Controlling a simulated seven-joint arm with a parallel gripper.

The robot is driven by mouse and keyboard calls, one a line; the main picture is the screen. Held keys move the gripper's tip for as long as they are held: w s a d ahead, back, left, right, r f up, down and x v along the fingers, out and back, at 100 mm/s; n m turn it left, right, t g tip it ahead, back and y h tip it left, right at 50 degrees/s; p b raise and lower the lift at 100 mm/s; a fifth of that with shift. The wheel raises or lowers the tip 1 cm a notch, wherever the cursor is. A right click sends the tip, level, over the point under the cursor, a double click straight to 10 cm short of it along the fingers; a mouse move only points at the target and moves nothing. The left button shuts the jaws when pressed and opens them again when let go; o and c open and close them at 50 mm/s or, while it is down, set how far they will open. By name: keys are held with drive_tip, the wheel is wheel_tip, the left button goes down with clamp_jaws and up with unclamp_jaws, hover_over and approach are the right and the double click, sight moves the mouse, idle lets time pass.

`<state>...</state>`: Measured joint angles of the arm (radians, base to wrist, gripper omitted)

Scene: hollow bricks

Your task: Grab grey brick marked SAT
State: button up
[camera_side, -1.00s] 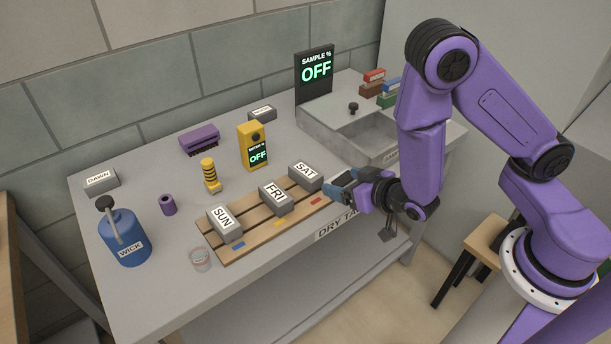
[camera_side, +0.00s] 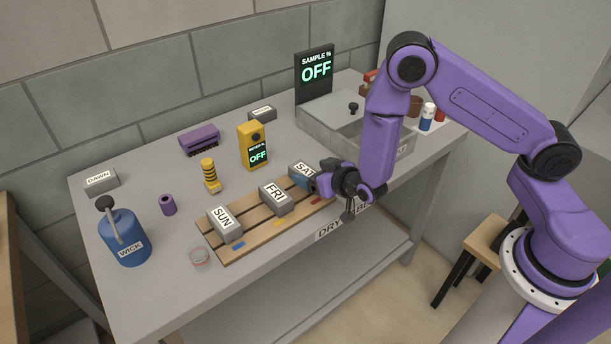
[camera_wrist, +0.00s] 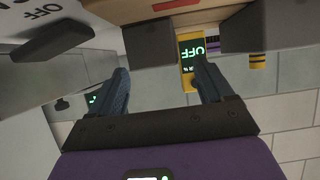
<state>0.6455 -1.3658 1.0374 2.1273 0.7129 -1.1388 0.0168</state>
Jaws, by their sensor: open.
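The grey brick marked SAT (camera_side: 300,170) sits at the right end of the slatted wooden rack (camera_side: 236,255), its label partly covered by my gripper (camera_side: 316,184). My gripper is open, its fingers close against the right side of that brick; I cannot tell whether they touch it. In the wrist view, a dark brick face (camera_wrist: 155,42), apparently SAT, lies ahead between the two spread fingers of my gripper (camera_wrist: 161,72). The grey brick marked FRI (camera_side: 275,197) stands to its left, and SUN (camera_side: 225,224) is farther left.
A yellow meter reading OFF (camera_side: 253,148) stands behind the rack.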

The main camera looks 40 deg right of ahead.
drive_tip(key=shift+x, duration=0.8)
drive_tip(key=c, duration=1.3)
drive_tip(key=shift+r, duration=0.15)
